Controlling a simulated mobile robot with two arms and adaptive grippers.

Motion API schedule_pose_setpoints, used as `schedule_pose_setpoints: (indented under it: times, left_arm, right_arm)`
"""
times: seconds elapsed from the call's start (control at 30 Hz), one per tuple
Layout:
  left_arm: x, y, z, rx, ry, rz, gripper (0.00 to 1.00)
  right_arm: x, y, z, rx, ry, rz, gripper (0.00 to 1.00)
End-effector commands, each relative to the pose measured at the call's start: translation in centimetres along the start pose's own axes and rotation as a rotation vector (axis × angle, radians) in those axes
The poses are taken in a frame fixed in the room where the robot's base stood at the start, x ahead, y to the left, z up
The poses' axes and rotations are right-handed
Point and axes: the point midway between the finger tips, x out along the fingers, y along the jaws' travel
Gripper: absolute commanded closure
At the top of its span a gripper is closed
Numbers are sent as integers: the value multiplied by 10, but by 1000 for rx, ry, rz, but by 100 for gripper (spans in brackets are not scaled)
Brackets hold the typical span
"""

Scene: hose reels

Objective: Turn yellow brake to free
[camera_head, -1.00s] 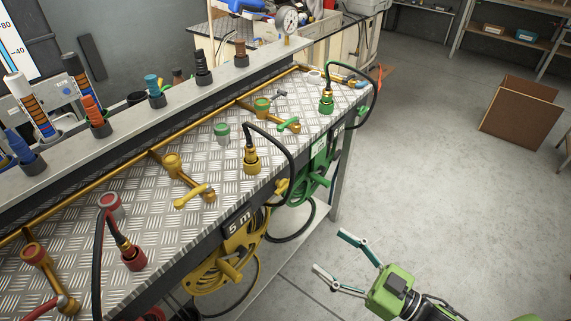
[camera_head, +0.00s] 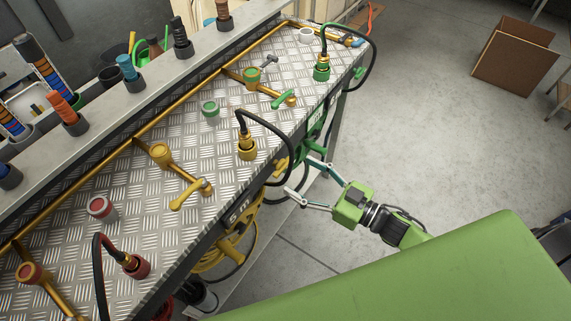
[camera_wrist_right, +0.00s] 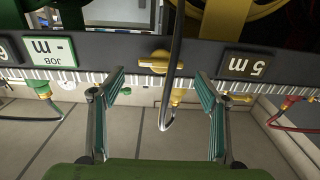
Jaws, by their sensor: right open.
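The yellow brake knob (camera_head: 281,166) is on the front edge of the bench, between the green and yellow hose reels. In the right wrist view, which is upside down, the knob (camera_wrist_right: 155,62) sits beside the "5 m" plate, its handle lying along the edge. A black hose hangs close by its right side in that view. My right gripper (camera_head: 300,177) is open and empty in front of the bench edge. In the wrist view its two teal-padded fingers (camera_wrist_right: 160,95) are spread to either side of the knob, apart from it. My left gripper is not in view.
The yellow reel (camera_head: 232,247) hangs under the bench. A yellow hose fitting (camera_head: 246,149) and a yellow valve lever (camera_head: 187,195) stand on the patterned bench top. A green fitting (camera_head: 321,68) is farther back. The floor right of the bench is open, with a brown box (camera_head: 514,58) beyond.

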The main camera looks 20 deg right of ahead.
Motion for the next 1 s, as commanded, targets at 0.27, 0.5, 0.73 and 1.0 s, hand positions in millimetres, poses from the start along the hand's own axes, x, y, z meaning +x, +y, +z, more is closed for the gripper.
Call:
schedule_pose_setpoints:
  times: [0.27, 0.5, 0.73, 1.0]
  left_arm:
    - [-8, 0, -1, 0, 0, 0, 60]
    - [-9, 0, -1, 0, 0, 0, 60]
    - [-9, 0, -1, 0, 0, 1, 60]
    - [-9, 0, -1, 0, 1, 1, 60]
  right_arm:
    - [45, 0, -1, 1, 1, 1, 32]
    - [57, 0, 0, 2, 0, 0, 32]
    - [57, 0, 0, 2, -1, 0, 35]
    - [57, 0, 0, 1, 0, 0, 71]
